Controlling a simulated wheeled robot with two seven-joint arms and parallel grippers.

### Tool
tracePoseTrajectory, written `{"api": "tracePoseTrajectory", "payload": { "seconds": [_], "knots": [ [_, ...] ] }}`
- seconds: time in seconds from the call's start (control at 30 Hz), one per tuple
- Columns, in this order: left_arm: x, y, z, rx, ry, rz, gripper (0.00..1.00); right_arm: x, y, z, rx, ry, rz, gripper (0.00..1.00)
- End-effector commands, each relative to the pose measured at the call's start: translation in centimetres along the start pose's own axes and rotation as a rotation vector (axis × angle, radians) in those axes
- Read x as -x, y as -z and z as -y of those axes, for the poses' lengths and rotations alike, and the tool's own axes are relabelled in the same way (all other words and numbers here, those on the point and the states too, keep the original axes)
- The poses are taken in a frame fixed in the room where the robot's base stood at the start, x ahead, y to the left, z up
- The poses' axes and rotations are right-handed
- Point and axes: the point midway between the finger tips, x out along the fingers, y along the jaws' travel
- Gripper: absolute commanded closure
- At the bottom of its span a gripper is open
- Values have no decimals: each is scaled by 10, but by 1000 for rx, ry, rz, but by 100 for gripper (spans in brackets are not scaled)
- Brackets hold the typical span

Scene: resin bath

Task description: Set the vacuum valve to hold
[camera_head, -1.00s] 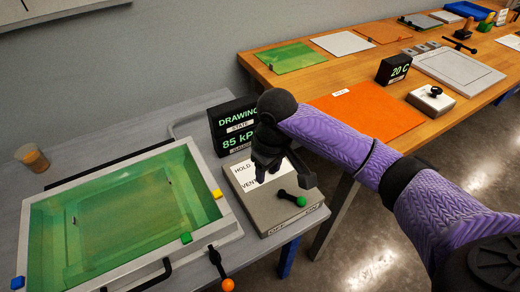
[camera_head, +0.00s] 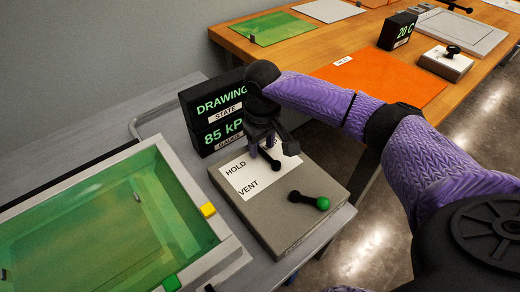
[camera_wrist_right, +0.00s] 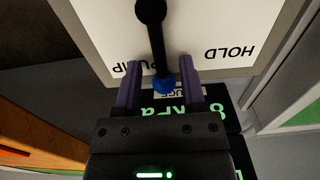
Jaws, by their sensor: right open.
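The valve is a black lever with a blue knob (camera_wrist_right: 164,86) on a white label plate (camera_head: 258,178) atop a grey box (camera_head: 285,226). In the right wrist view the lever lies over the PUMP label, with HOLD to its right. My right gripper (camera_wrist_right: 162,74) is open, one finger on each side of the lever near the knob. I cannot tell whether either finger touches it. In the head view the right gripper (camera_head: 264,146) is above the plate's far end and hides the knob; HOLD and VENT show nearer. My left gripper is not in view.
A black display (camera_head: 216,115) behind the box reads DRAWING and 85 kPa. A green-knobbed switch (camera_head: 309,200) sits on the same box. The green resin bath (camera_head: 214,240) is to the left. A wooden bench (camera_head: 295,62) with an orange sheet (camera_head: 375,84) stands behind.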

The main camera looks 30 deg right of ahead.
Motion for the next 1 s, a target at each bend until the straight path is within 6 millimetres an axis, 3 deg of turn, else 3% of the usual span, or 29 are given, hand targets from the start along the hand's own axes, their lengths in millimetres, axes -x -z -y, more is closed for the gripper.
{"api": "tracePoseTrajectory", "payload": {
  "seconds": [0.27,0.53,1.0],
  "knots": [
    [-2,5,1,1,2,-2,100,-4,0,0,0,-1,-1,48],
    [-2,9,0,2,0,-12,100,-4,0,0,1,0,-1,100],
    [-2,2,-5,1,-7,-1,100,-4,0,0,0,-1,-1,100]
  ]
}}
